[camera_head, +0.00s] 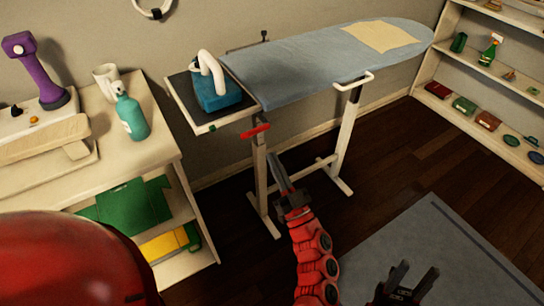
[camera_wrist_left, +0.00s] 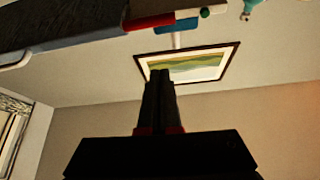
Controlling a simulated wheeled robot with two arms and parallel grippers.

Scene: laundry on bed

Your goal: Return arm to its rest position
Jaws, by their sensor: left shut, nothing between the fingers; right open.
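My left gripper (camera_head: 276,160) is shut and empty in the head view. It sits at the end of the red arm that rises from the bottom middle, in front of the ironing board's legs and below its red lever. In the left wrist view its two dark fingers (camera_wrist_left: 160,76) are together with nothing between them. My right gripper (camera_head: 418,270) is open and empty at the bottom right, over the grey rug.
The ironing board (camera_head: 310,68) with a teal iron (camera_head: 214,92) stands beyond the left gripper. A cabinet (camera_head: 125,158) with a teal bottle (camera_head: 130,116) is at left. Shelves (camera_head: 490,80) are at far right. Dark floor and the rug (camera_head: 440,235) lie open between.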

